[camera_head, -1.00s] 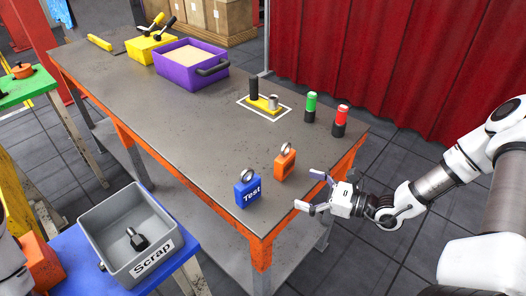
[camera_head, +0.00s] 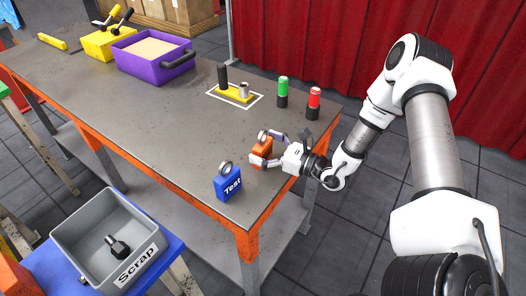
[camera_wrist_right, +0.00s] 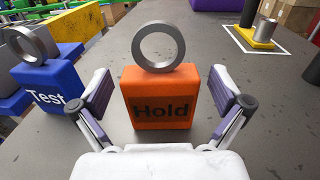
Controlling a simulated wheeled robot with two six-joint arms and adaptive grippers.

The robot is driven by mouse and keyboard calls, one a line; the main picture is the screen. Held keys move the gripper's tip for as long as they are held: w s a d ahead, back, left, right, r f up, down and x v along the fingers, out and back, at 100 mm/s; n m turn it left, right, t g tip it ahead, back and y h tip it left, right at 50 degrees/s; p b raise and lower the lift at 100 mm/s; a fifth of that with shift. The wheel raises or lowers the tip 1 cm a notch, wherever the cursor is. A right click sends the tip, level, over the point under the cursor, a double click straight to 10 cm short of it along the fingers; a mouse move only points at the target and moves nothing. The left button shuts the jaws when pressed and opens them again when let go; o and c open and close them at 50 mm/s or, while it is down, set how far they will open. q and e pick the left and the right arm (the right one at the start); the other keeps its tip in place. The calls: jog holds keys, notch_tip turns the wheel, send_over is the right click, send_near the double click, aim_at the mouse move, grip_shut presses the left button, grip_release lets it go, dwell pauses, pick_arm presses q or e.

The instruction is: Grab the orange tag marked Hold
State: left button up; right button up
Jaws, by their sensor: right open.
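The orange tag (camera_head: 262,154) stands on the table near its right front corner, with a metal ring on top. In the right wrist view the orange tag (camera_wrist_right: 160,104) shows the word Hold and stands upright between the fingers. My right gripper (camera_head: 268,148) is open, its fingers on either side of the tag. In the right wrist view the gripper (camera_wrist_right: 165,105) shows a gap between each finger and the tag. My left gripper is not in view.
A blue tag (camera_head: 228,186) marked Test stands close to the left of the orange tag. Green (camera_head: 283,92) and red (camera_head: 313,103) cylinders stand behind it. A yellow fixture (camera_head: 234,91) is farther back. A grey Scrap bin (camera_head: 75,235) sits at lower left.

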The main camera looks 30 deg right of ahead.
jog(key=shift+w, duration=0.1)
jog(key=c, duration=1.2)
